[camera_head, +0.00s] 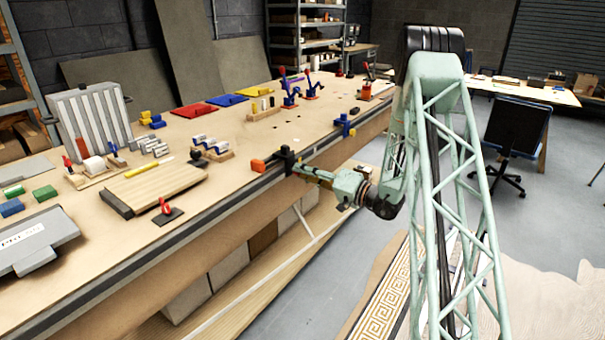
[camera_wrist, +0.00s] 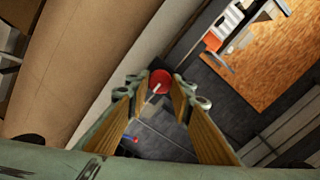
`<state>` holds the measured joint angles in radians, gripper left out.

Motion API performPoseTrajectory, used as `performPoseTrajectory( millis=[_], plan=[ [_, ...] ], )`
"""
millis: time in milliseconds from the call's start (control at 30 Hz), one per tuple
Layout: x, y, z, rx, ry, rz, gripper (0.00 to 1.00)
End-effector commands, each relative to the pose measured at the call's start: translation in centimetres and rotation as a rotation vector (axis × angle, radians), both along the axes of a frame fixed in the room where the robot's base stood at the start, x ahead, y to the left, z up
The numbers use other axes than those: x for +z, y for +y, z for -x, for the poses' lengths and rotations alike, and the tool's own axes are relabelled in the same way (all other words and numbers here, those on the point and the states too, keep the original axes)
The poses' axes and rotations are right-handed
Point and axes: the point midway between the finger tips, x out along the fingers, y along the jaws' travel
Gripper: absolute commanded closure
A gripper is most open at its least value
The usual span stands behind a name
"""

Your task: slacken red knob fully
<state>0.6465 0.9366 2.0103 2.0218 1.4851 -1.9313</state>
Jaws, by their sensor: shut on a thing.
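The red knob (camera_wrist: 160,80) is round and shows in the wrist view between my fingertips, with a pale bar across its lower part. My gripper (camera_wrist: 163,94) is shut on it, one finger on each side. In the head view my gripper (camera_head: 299,168) reaches the front edge of the long workbench, at a dark clamp-like fixture (camera_head: 287,159). The knob cannot be made out there.
The workbench (camera_head: 225,190) carries a wooden board (camera_head: 155,186), a red-handled toggle piece (camera_head: 166,208) and a blue clamp (camera_head: 344,126) along the same edge. Boxes (camera_head: 229,266) stand on the shelf below. Open floor lies right of the bench.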

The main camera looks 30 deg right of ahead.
Motion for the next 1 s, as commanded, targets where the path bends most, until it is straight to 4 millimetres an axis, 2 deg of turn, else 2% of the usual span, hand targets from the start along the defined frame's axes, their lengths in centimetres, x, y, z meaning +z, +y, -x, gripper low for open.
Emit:
performPoseTrajectory(
  millis=[367, 400, 533, 1000],
  plan=[
    [-0.05, -0.02, 0.02, -0.001, -0.001, 0.004, 0.89],
    [-0.05, -0.02, 0.02, -0.001, -0.001, 0.003, 0.75],
    [-0.04, -0.01, 0.02, 0.000, -0.001, 0.003, 0.65],
    [0.00, -0.20, 0.36, 0.000, -0.001, 0.003, 0.65]
  ],
)
